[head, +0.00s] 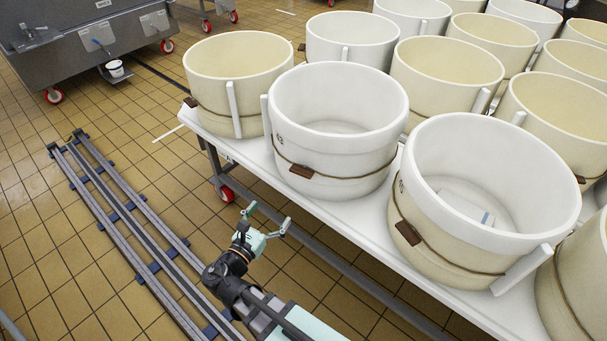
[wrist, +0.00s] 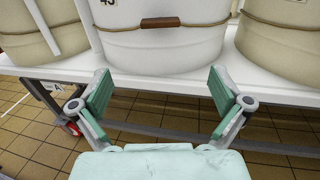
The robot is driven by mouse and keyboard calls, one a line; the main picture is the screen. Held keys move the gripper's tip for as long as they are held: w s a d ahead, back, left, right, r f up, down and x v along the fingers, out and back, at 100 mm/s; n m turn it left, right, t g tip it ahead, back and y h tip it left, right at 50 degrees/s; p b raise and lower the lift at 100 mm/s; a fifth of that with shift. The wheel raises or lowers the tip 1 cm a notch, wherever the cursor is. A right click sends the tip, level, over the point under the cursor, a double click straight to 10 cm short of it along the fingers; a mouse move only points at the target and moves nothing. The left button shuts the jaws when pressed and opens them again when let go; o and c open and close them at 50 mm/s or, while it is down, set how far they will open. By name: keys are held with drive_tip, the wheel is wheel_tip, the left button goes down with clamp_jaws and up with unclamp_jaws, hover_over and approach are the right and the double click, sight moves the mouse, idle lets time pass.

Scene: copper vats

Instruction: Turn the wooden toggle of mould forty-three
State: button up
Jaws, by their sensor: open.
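The mould marked 43 (wrist: 165,50) is a white round tub at the front edge of the table. In the head view it is the white mould (head: 338,105), where its number is too small to read. Its brown wooden toggle (wrist: 160,22) lies level on a cord around the front wall. The toggle also shows in the head view (head: 301,171). My gripper (wrist: 159,85) is open and empty, in front of the table edge and below the toggle, apart from it. In the head view my gripper (head: 268,218) is over the floor beside the table.
Cream moulds stand close on the left (head: 238,70) and right (head: 484,185), with several more behind. The white table's (head: 440,290) edge lies between my gripper and the mould. A floor rail (head: 120,210) runs at left. A grey vat (head: 90,60) stands at the back left.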

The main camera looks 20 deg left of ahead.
sight(301, 173)
drive_tip(key=w+d, duration=0.1)
drive_tip(key=w, duration=0.4)
drive_tip(key=w+d, duration=0.1)
drive_tip(key=w, duration=0.5)
drive_tip(key=w+d, duration=0.1)
drive_tip(key=w, duration=0.5)
drive_tip(key=shift+d, duration=0.2)
drive_tip(key=c, duration=1.1)
